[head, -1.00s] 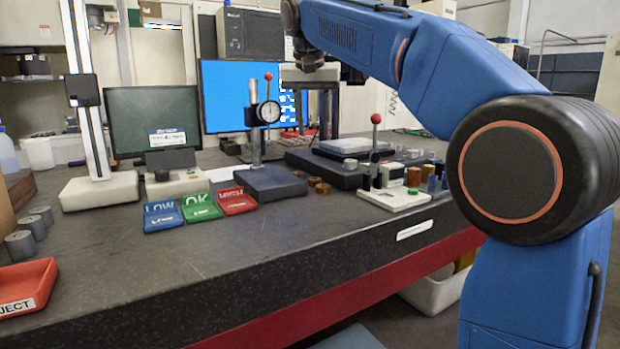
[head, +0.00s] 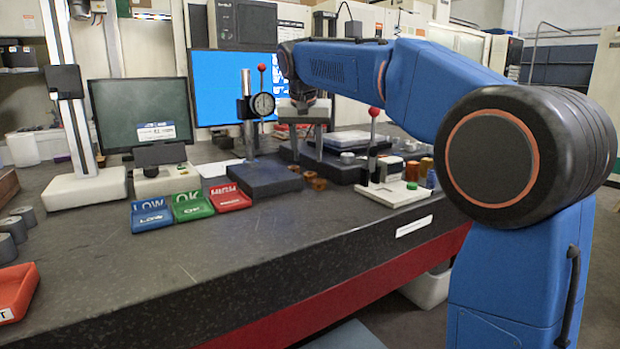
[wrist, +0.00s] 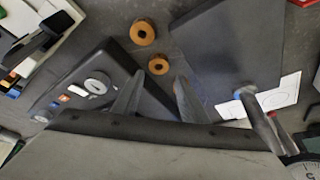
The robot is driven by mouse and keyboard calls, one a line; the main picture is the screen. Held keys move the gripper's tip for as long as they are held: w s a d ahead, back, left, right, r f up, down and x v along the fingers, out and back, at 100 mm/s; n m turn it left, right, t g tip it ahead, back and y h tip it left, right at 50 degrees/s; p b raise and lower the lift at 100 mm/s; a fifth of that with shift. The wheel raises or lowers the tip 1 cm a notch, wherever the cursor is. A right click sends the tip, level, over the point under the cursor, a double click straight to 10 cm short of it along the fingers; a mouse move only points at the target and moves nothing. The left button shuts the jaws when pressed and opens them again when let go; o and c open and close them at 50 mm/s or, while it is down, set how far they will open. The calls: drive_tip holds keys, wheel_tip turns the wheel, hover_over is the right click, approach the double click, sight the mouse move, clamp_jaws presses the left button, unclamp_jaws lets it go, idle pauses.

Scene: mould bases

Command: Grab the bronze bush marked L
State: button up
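Several small bronze bushes stand on the dark bench between the dial gauge stand and the black plate. In the head view they are small brown rings (head: 309,176). In the wrist view one bush (wrist: 143,32) lies farther from my fingers and another bush (wrist: 158,65) lies close to the fingertips. No letter is legible on any of them, so I cannot tell which is marked L. My gripper (wrist: 160,78) is open and empty, pointing down above the bushes. In the head view my gripper (head: 301,148) hangs above the bench, beside the dial gauge.
The dial gauge stand's dark base (head: 264,181) is close on one side. A black plate (wrist: 130,88) with metal discs is on the other. A white fixture with a red-knobbed lever (head: 396,194) stands right. LOW, OK and HIGH trays (head: 188,208) stand left; the front bench is clear.

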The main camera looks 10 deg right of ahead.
sight(310, 180)
drive_tip(key=shift+s+x, duration=0.1)
drive_tip(key=shift+x, duration=1.35)
drive_tip(key=shift+s+x, duration=0.15)
drive_tip(key=shift+x, duration=1.35)
drive_tip(key=c, duration=0.9)
drive_tip(key=shift+c, duration=0.2)
drive_tip(key=shift+r, duration=0.1)
